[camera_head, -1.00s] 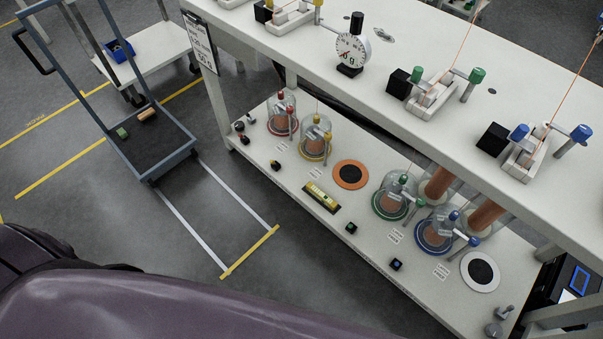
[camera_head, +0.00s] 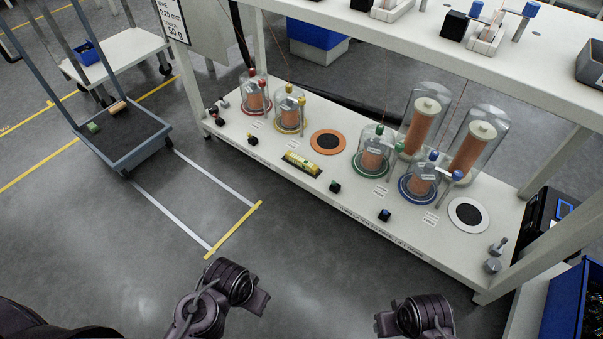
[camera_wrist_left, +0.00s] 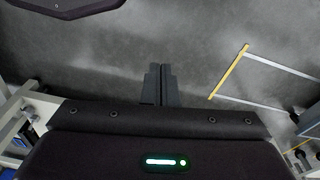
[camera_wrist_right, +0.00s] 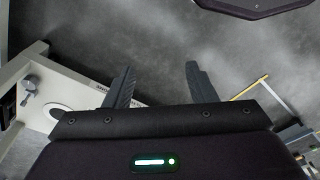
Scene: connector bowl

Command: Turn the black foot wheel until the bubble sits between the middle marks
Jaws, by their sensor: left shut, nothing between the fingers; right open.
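A spirit level with a yellow-green vial (camera_head: 301,164) lies on the lower shelf of the bench, near its front edge. The bubble and its marks are too small to read. Small black knob-like parts (camera_head: 220,121) stand at the shelf's left end; I cannot tell for sure which is the black foot wheel. My left gripper (camera_wrist_left: 160,70) is shut and empty over the floor, in front of the bench. My right gripper (camera_wrist_right: 160,75) is open and empty, also over the floor. Both are well apart from the level and the knobs.
Several glass bells with coloured rings, such as the green one (camera_head: 371,150), stand on the lower shelf (camera_head: 300,190). The upper bench top (camera_head: 400,40) overhangs behind them. A cart (camera_head: 125,140) stands left. A blue bin (camera_head: 570,305) is at lower right. The floor between is clear.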

